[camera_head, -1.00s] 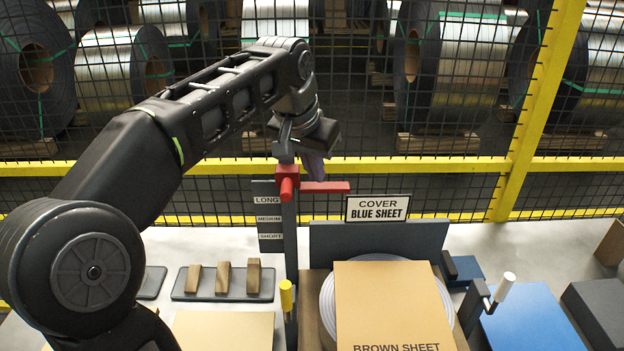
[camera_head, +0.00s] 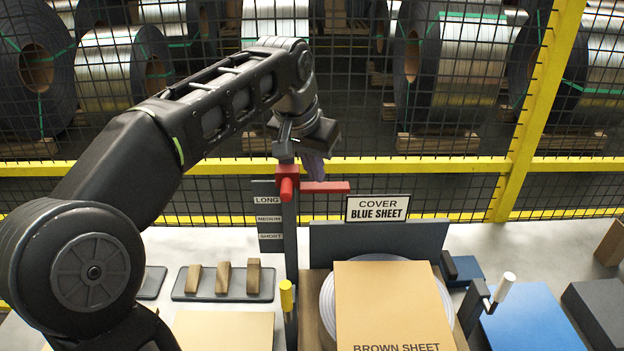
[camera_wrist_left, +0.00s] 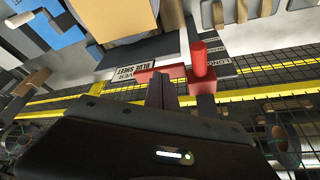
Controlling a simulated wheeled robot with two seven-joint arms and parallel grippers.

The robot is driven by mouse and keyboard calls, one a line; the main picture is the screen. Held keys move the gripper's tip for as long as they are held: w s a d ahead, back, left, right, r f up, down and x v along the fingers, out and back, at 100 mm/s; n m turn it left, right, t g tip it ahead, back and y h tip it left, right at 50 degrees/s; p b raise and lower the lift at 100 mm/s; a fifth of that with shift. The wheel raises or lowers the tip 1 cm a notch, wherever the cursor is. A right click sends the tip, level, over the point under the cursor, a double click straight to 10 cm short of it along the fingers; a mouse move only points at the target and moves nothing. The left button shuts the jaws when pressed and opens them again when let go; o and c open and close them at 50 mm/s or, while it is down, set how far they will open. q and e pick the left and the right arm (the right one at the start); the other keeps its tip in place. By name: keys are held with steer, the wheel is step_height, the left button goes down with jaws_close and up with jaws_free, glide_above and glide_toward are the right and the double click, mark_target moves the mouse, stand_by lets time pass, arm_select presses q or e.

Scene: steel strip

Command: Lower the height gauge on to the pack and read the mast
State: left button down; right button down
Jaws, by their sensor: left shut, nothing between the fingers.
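The height gauge's grey mast (camera_head: 290,245) stands at the back left of the pack. Its red slider (camera_head: 287,173), with a red knob and a red arm (camera_head: 326,187) reaching right, sits high on the mast, just above the LONG label (camera_head: 267,200). MEDIUM and SHORT are below it. The pack is a pale coil (camera_head: 328,300) with a brown sheet (camera_head: 390,300) on top; the red arm is well above it. My left gripper (camera_head: 314,168) is shut and empty, just behind the slider and arm. In the left wrist view its fingers (camera_wrist_left: 162,92) are beside the red arm (camera_wrist_left: 158,72); contact is unclear.
A sign (camera_head: 377,208) reads COVER BLUE SHEET. A blue sheet (camera_head: 530,320) lies at right, near a white-handled crank (camera_head: 503,287). A yellow-topped post (camera_head: 286,296) stands before the mast. Wooden blocks (camera_head: 224,277) sit on a left tray. A yellow-framed mesh fence (camera_head: 420,166) runs behind.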

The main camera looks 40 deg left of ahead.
arm_select(q)
steer(key=shift+f, duration=0.1)
step_height(320, 180, down, 16)
steer(key=b, duration=1.3)
stand_by(1.1)
steer(key=shift+f, duration=0.1)
stand_by(0.4)
steer(key=shift+f+b, duration=0.35)
steer(key=shift+b, duration=0.05)
step_height(320, 180, down, 9)
steer(key=b, duration=0.7)
stand_by(2.3)
steer(key=shift+r, duration=0.2)
